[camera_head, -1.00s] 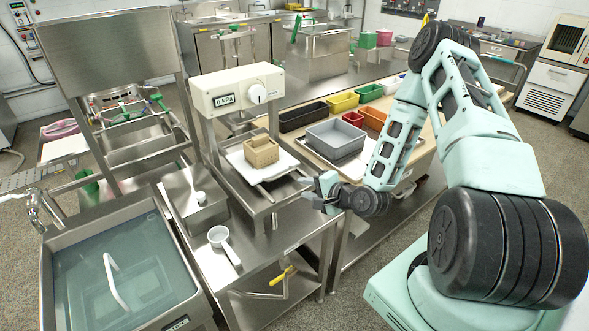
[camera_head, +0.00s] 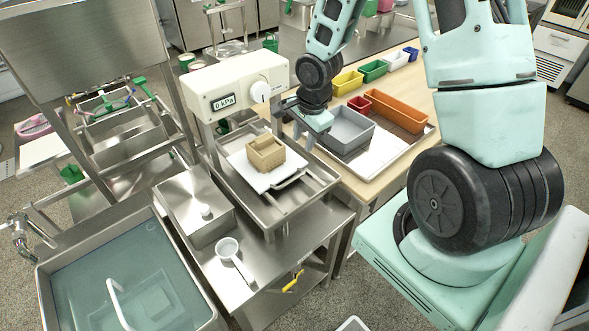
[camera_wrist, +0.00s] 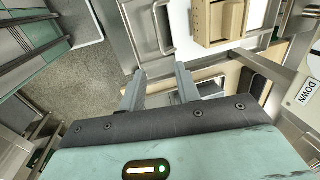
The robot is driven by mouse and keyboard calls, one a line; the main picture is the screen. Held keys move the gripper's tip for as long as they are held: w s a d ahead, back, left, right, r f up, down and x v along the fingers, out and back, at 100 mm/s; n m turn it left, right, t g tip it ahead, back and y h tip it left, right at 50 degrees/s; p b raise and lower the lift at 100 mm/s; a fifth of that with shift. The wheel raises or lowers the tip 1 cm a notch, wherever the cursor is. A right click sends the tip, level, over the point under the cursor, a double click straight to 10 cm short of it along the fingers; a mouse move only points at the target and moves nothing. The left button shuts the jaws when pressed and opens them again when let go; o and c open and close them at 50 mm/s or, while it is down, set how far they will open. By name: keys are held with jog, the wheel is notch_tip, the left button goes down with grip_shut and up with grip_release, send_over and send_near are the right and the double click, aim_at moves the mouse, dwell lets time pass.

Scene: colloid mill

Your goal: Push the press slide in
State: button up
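The press (camera_head: 235,88) has a white head with a "0 kPa" display and a round knob. Below it, the press slide (camera_head: 258,178) is a pale plate with a metal loop handle (camera_head: 290,180) at its near right edge. A tan block-like mold (camera_head: 265,153) sits on the plate, which stands out from under the head. In the wrist view the handle (camera_wrist: 166,30) and mold (camera_wrist: 218,22) lie beyond the fingers. My gripper (camera_head: 283,112) hangs beside the press head, right of and above the slide. Its two fingers (camera_wrist: 160,88) are apart and empty.
A steel tray with a grey bin (camera_head: 345,130) and an orange bin (camera_head: 396,112) stands right of the press. A steel box (camera_head: 195,205), a white scoop (camera_head: 228,248) and a water-filled sink (camera_head: 120,270) are at left. Floor shows in front.

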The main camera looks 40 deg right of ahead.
aim_at(295, 177)
jog(key=w+f, duration=0.1)
jog(key=f, duration=0.4)
jog(key=w+f, duration=0.1)
jog(key=f, duration=0.4)
jog(key=f+p, duration=0.1)
jog(key=f, duration=0.4)
jog(key=shift+w+f, duration=0.25)
jog(key=shift+w, duration=0.15)
jog(key=shift+w+a, duration=0.1)
grip_shut()
